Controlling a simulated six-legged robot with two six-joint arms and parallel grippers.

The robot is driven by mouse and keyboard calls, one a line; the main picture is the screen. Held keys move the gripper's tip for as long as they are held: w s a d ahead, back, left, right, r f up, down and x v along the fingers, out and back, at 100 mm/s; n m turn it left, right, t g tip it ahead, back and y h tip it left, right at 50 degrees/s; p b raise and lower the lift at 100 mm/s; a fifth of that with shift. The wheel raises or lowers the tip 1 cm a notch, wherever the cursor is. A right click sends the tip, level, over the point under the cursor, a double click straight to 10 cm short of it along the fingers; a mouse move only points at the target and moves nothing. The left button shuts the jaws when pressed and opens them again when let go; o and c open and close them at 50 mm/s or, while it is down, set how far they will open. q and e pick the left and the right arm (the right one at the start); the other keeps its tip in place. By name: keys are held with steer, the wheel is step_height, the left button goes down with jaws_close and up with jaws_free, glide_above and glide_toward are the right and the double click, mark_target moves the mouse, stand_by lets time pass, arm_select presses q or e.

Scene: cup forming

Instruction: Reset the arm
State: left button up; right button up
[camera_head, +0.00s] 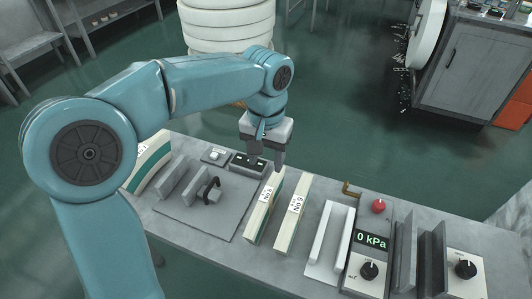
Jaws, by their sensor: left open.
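My left arm comes in from the left, and its left gripper (265,158) points down over the back part of the workbench. The gripper is open and nothing shows between its fingers. It is close above a small dark block with buttons (243,166); I cannot tell whether it touches it. My right gripper is not in view.
On the grey workbench (194,242) stand two upright labelled boards, "No.8" (264,210) and "No.9" (294,212). A gauge reading "0 kPa" (371,240), a red knob (379,206) and dark upright plates (403,258) are at right. A white stacked column (228,22) stands behind.

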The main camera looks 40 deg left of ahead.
arm_select(q)
steer(key=shift+s+r, duration=0.1)
steer(key=shift+r, duration=0.2)
